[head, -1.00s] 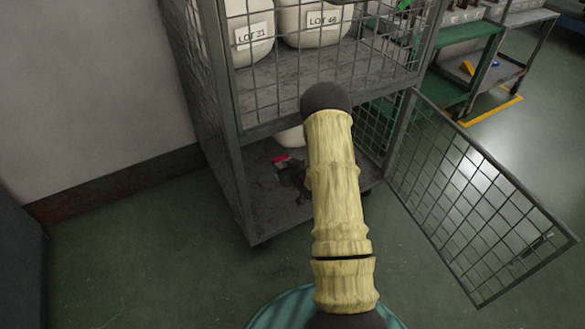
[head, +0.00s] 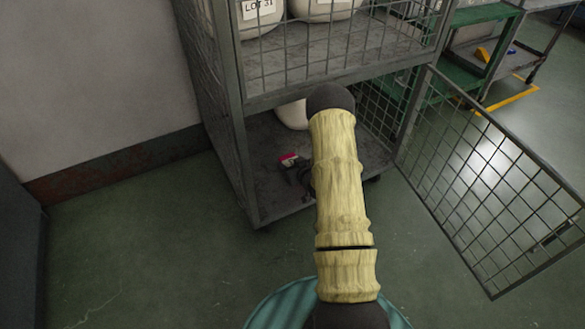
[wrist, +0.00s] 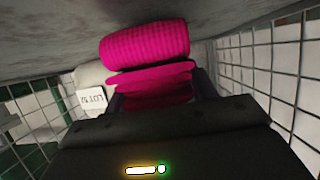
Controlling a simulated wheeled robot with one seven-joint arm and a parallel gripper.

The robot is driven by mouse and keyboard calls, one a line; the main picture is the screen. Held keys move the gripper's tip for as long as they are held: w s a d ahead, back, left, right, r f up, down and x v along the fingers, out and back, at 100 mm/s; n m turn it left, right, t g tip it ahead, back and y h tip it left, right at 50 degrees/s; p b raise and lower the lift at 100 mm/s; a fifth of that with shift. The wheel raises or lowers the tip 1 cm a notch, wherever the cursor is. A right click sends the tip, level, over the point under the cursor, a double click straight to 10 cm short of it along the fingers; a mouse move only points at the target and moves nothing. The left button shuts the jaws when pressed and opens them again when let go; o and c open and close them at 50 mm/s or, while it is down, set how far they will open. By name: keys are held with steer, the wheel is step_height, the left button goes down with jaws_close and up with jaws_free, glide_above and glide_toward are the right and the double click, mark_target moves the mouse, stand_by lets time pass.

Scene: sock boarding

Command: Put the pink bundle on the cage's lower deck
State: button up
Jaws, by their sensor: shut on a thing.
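The pink bundle (wrist: 145,47) is a ribbed, folded magenta roll, seen in the wrist view between my gripper's dark fingers (wrist: 157,92). My gripper is shut on it. In the head view the bundle is a small pink patch (head: 288,159) at my gripper (head: 294,172), inside the cage's lower bay. The lower deck (head: 262,190) is a scuffed grey plate, partly hidden behind my arm. A grey surface lies close to the bundle in the wrist view; I cannot tell whether they touch.
A white sack (head: 292,114) stands farther back on the lower deck and shows labelled in the wrist view (wrist: 92,92). Mesh walls (wrist: 262,75) flank the bay. The upper shelf (head: 300,75) holds labelled sacks. The mesh door (head: 490,190) hangs open at right.

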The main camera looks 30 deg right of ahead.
steer(key=shift+f, duration=0.5)
steer(key=shift+r, duration=0.15)
steer(key=o, duration=1)
steer(key=shift+o, duration=0.2)
steer(key=shift+a, duration=0.1)
